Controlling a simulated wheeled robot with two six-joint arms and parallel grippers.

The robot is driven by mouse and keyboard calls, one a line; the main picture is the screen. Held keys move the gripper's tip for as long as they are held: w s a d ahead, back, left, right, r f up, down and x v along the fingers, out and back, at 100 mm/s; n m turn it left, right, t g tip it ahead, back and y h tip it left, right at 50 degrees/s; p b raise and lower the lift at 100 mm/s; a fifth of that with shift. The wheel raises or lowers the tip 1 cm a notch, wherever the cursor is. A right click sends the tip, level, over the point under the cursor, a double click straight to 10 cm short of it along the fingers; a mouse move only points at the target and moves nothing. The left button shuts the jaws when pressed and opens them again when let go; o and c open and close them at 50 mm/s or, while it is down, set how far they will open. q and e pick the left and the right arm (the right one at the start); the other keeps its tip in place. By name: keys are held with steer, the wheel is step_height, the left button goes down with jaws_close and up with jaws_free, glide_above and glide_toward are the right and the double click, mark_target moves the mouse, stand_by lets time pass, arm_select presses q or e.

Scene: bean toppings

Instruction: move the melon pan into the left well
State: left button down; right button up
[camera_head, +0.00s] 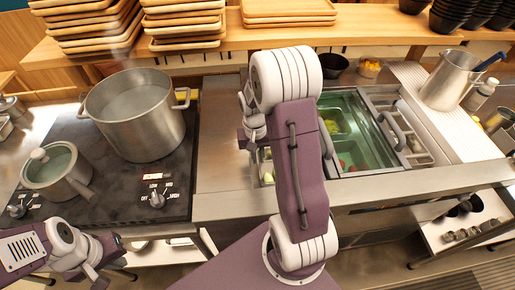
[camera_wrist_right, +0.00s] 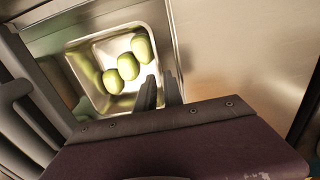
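The melon pan (camera_wrist_right: 84,77) is a square steel pan with three pale green melons in it, in the right wrist view. In the head view only a little of it (camera_head: 268,179) shows beside my right arm. My right gripper (camera_wrist_right: 160,92) is at the pan's right rim, with one dark finger over the inside and another dark part just outside. Whether it grips the rim is unclear. My left gripper (camera_head: 108,262) is low at the left, away from the pan, its finger gap unclear. My right arm hides part of the wells, so I cannot make out the left well.
A topping counter with a greenish recess (camera_head: 372,152) lies right of my right arm, with green and red food inside. A large pot (camera_head: 135,115) and a lidded small pot (camera_head: 57,172) stand on the stove at left.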

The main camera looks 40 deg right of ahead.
step_height(320, 180, up, 6)
steer(key=shift+a+p, duration=0.2)
steer(key=shift+p, duration=0.1)
stand_by(0.3)
